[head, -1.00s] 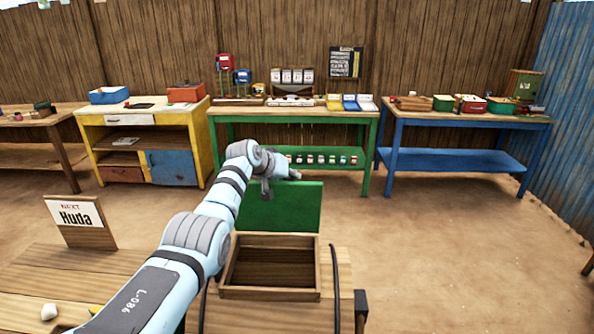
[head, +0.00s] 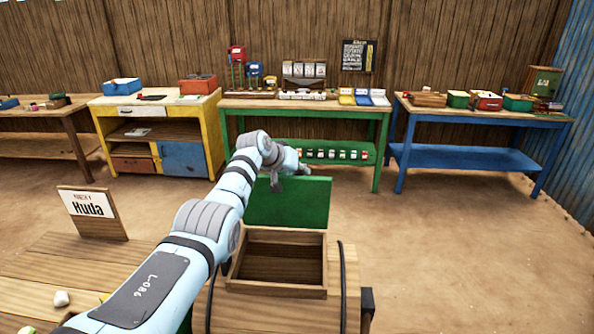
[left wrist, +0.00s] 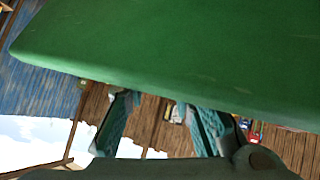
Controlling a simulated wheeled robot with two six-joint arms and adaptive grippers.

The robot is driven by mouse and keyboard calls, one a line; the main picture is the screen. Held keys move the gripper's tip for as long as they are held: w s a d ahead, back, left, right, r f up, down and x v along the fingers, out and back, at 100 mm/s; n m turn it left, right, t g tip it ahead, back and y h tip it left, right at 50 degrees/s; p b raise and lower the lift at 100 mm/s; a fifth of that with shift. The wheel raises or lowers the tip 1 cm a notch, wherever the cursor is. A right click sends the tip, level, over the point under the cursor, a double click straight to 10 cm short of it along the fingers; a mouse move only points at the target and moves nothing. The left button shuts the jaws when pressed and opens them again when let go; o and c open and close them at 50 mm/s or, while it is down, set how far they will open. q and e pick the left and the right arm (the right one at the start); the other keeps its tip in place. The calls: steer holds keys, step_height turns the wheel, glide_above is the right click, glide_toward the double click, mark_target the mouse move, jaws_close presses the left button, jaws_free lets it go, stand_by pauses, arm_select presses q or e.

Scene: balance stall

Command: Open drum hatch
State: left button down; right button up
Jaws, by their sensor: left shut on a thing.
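The green drum hatch (head: 290,204) stands raised at the back edge of a wooden box-shaped frame (head: 275,292). The frame's opening is uncovered and shows a bare wooden inside. My left gripper (head: 303,170) is at the hatch's top edge, shut on the hatch. In the left wrist view the hatch (left wrist: 180,45) fills the upper part as a large green panel. The fingers of my left gripper (left wrist: 163,125) show just below its edge, and their contact is partly hidden. My right gripper is not in view.
A wooden sign reading "Huda" (head: 92,213) stands on the near bench (head: 90,262), with a small pale lump (head: 61,298) in front. Dark curved bars flank the frame. Yellow, green (head: 300,112) and blue (head: 475,116) tables line the back wall. The dirt floor between is clear.

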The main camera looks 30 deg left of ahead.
arm_select(q)
steer(key=shift+s+d+f, duration=0.1)
steer(key=shift+s+f, duration=0.1)
steer(key=shift+f, duration=0.45)
steer(key=c, duration=1.7)
jaws_free()
steer(key=o, duration=0.3)
steer(key=shift+w, duration=0.15)
steer(key=shift+o, duration=0.5)
steer(key=shift+w, duration=0.15)
steer(key=shift+s+r+p, duration=0.2)
steer(key=shift+r+p, duration=0.15)
steer(key=shift+p, duration=0.15)
steer(key=s+a+r+p, duration=0.1)
steer(key=s+a+r, duration=0.1)
steer(key=r, duration=0.5)
steer(key=s+a+r+p, duration=0.2)
steer(key=s+r, duration=0.1)
steer(key=r, duration=0.4)
steer(key=shift+s+a+r, duration=0.15)
steer(key=shift+s+a, duration=0.1)
steer(key=shift+a, duration=0.05)
